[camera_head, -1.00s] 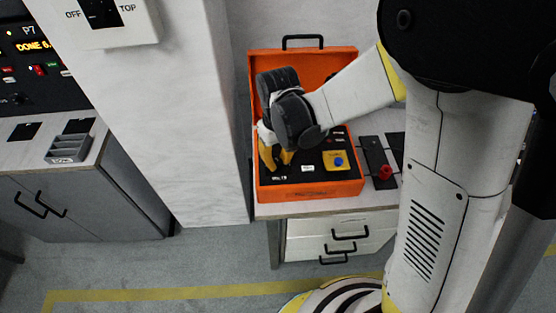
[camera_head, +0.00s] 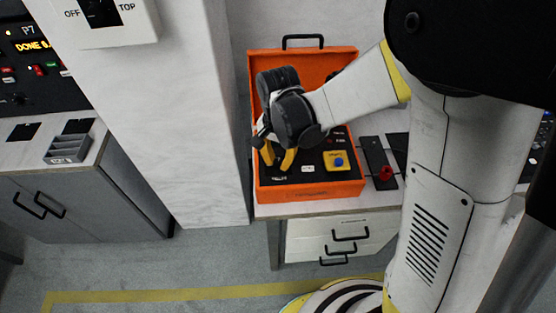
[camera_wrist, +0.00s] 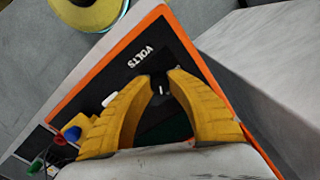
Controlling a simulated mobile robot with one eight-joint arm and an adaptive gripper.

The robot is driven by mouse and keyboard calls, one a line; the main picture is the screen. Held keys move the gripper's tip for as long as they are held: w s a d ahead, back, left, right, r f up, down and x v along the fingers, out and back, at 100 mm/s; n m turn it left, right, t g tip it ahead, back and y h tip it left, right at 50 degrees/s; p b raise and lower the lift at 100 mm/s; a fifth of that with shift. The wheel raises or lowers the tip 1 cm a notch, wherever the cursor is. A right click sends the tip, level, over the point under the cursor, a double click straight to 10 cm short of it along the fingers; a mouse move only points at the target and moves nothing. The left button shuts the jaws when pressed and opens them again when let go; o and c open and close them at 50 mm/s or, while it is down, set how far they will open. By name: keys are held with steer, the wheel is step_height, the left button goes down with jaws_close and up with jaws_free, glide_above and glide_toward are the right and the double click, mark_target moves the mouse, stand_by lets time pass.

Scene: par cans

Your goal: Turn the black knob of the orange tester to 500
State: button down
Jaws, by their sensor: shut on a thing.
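The orange tester (camera_head: 312,190) is an open case with a black panel, standing on a bench with its lid up at the back. My gripper (camera_head: 279,166) points down over the left part of the panel, its yellow fingers close together. In the wrist view the fingertips of my gripper (camera_wrist: 160,78) are shut on the small black knob (camera_wrist: 160,91), which shows a pale mark. The fingers hide most of the knob and its scale. The word VOLTS (camera_wrist: 140,57) is printed beside it. I cannot read which number the knob points to.
A yellow plate with a blue button (camera_head: 338,162) is on the panel, right of my gripper. A red knob (camera_head: 386,173) sits on the bench right of the case. A white pillar (camera_head: 190,120) stands close on the left. Drawers (camera_head: 340,240) are below.

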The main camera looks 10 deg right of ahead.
mark_target(278, 161)
steer(key=m, duration=0.6)
steer(key=shift+m, duration=0.3)
steer(key=m, duration=0.6)
stand_by(0.4)
steer(key=c, duration=1.2)
jaws_free()
step_height(278, 161, up, 12)
